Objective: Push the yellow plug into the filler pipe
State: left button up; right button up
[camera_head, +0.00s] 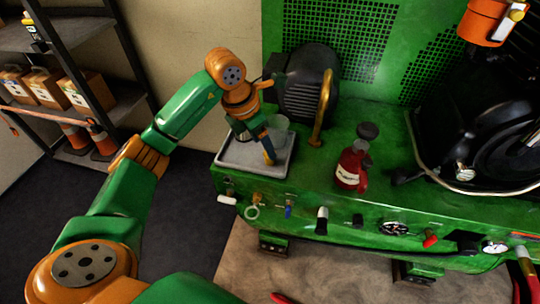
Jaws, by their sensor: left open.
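My left gripper (262,146) hangs over the grey tray (226,158) at the left end of the green machine, its fingers pointing down. It is open. A small orange-yellow piece (268,157) shows at its fingertips; I cannot tell whether this is the yellow plug or part of a finger. A clear cup (279,127) stands in the tray just behind the gripper. A curved brass pipe (323,108) rises from the machine top to the right of the tray; I cannot tell if it is the filler pipe. My right gripper is not in view.
A dark ribbed motor (303,85) stands behind the tray. A red bottle (351,167) stands right of the pipe on the green top (310,170). A large black housing (480,130) fills the right. Knobs and gauges line the front edge. A shelf (110,105) stands at left.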

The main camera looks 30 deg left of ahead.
pick_arm(q)
jog(key=shift+f, duration=0.15)
jog(key=x, duration=0.5)
jog(key=shift+w, duration=0.1)
grip_shut()
